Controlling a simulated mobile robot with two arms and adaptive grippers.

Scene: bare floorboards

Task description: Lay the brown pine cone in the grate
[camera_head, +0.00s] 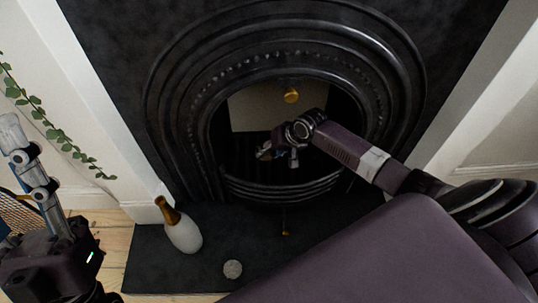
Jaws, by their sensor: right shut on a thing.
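My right gripper (279,150) reaches from the right into the dark opening of the fireplace, above the grate (283,191) and behind its front bars. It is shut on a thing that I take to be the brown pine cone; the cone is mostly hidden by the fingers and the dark. I cannot tell whether it touches the grate. My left gripper (28,165) is at the left edge, far from the grate.
A white bottle with a brown-gold neck (182,228) stands on the dark hearth (210,258). A small round grey thing (232,269) lies near its front edge. A gold knob (291,96) is above my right gripper. A green trailing plant (50,130) hangs at the left.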

